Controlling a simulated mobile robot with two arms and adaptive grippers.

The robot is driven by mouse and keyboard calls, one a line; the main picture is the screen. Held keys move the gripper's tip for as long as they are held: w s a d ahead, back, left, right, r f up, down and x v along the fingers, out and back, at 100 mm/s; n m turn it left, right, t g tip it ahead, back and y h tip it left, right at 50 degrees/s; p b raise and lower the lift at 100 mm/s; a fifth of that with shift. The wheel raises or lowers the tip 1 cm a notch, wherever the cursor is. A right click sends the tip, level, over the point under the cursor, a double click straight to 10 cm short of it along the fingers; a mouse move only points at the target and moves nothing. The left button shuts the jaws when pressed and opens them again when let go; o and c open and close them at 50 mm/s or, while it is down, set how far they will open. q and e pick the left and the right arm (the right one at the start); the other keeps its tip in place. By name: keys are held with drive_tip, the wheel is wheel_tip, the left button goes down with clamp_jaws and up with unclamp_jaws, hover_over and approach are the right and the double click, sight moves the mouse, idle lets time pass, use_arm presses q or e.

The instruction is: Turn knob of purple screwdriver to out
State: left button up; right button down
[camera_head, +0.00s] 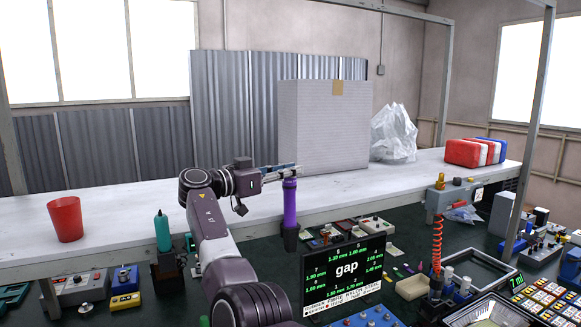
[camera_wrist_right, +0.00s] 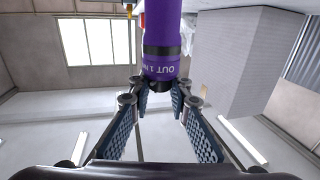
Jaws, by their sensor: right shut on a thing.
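The purple screwdriver (camera_head: 290,205) hangs upright over the front edge of the white table, its lower end in a dark piece. My right gripper (camera_head: 288,171) is at its top end. In the right wrist view the purple body (camera_wrist_right: 162,25) comes down from the top of the picture, upside down. Its knob ring (camera_wrist_right: 161,66) carries the lettering "OUT 1", partly cut off at the side. The fingertips of my right gripper (camera_wrist_right: 162,86) are shut on the dark end beside this ring. My left gripper is not in view.
A teal screwdriver (camera_head: 162,231) stands in a dark holder at left. A red cup (camera_head: 66,219) and a large grey box (camera_head: 325,125) stand on the white table (camera_head: 120,212). A "gap" display (camera_head: 346,272) and several devices crowd the lower bench.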

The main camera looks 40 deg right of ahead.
drive_tip(key=shift+s+m+g, duration=0.1)
drive_tip(key=shift+m+g, duration=0.2)
drive_tip(key=shift+g, duration=0.2)
drive_tip(key=shift+s, duration=0.1)
drive_tip(key=c, duration=1.8)
unclamp_jaws()
drive_tip(key=shift+o, duration=0.2)
drive_tip(key=shift+a, duration=0.1)
drive_tip(key=w+a, duration=0.1)
drive_tip(key=a, duration=1)
drive_tip(key=shift+w+a, duration=0.25)
drive_tip(key=shift+a, duration=0.1)
